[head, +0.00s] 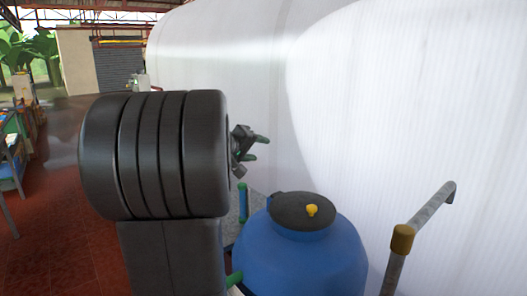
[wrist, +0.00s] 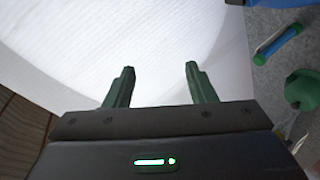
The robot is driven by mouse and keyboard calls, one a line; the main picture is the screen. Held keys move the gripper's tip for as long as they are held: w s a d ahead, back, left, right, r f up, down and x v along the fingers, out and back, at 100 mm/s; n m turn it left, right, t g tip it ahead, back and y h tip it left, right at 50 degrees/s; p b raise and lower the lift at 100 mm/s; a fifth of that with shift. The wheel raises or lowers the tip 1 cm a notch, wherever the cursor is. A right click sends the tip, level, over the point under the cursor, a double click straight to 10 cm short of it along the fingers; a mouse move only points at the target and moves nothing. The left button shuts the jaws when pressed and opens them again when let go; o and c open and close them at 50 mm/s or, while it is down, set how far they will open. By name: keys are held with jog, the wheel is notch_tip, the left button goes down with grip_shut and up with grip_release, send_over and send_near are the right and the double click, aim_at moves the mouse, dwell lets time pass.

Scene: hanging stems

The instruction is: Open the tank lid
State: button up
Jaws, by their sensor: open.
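The blue tank (head: 300,258) stands at the lower middle right in the head view. The lid looks closed. My gripper (head: 262,148) is above the tank and to the left of the lid, apart from it. In the wrist view my gripper (wrist: 160,84) shows two green fingers spread apart with nothing between them. The lid does not show in the wrist view.
A grey pipe (head: 425,215) with a yellow-brown fitting (head: 402,239) rises right of the tank. A large white curved surface (head: 410,110) fills the right side. A blue-green tube (wrist: 277,40) and a green round object (wrist: 303,90) lie at right in the wrist view.

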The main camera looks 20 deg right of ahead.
dwell(0.4)
jog(key=x, duration=1.3)
jog(key=shift+d+p, duration=0.25)
jog(key=shift+p, duration=0.05)
jog(key=shift+w+a+f, duration=0.1)
